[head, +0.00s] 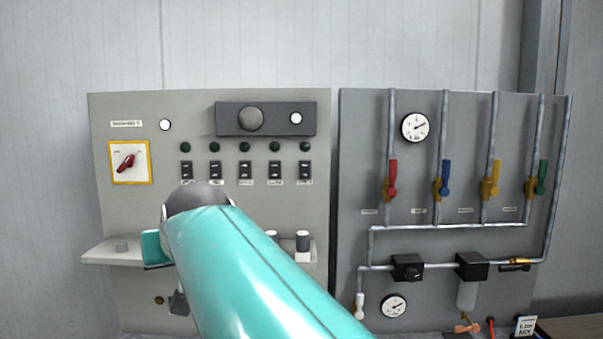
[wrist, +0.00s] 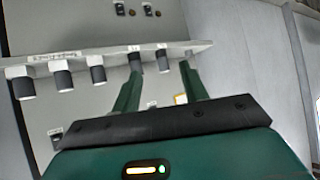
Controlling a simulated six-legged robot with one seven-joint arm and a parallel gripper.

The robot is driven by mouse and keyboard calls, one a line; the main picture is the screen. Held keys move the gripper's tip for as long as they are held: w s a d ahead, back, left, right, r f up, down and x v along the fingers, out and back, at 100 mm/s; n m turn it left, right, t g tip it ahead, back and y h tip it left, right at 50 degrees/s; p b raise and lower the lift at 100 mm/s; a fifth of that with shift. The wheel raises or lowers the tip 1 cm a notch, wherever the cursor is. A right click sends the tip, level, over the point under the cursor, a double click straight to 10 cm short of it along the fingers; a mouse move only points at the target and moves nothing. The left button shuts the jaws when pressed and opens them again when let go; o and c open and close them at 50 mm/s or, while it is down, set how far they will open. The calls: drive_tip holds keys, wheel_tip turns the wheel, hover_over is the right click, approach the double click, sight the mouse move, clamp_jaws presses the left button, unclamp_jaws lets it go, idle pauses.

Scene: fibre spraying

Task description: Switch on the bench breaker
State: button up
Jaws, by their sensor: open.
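A grey control panel (head: 270,180) carries a row of several small black breaker switches; one is this switch (head: 216,170), with a green lamp above and a label below. The labels are too small to read, so I cannot tell which is the bench breaker. A red rotary switch (head: 126,162) sits on a yellow-edged white plate at the panel's left. My gripper (wrist: 160,58) is open and empty in the wrist view, its two green fingers apart near a pale shelf (wrist: 110,53). In the head view my teal arm hides part of the panel below the switches.
Several black-and-white knobs (wrist: 63,78) line the shelf; one (wrist: 135,63) appears by the left finger. The shelf also shows in the head view (head: 110,252). On the right stands a panel with pipes, gauges and coloured valves, including a red valve (head: 392,178).

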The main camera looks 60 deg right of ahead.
drive_tip(key=s+d+r+m+g+h, duration=0.1)
drive_tip(key=s+d+r+m+h, duration=0.1)
drive_tip(key=s+d+r, duration=0.4)
drive_tip(key=s+d+r+m+h, duration=0.1)
drive_tip(key=d+r+m+h, duration=0.2)
drive_tip(key=d, duration=0.5)
drive_tip(key=s+d+r+g+h, duration=0.1)
drive_tip(key=s+d+r+h, duration=0.1)
drive_tip(key=s+d+r, duration=0.35)
drive_tip(key=m+g, duration=0.1)
approach(305, 174)
drive_tip(key=x, duration=0.7)
drive_tip(key=shift+w+d, duration=0.1)
drive_tip(key=shift+d, duration=0.05)
drive_tip(key=shift+c, duration=0.4)
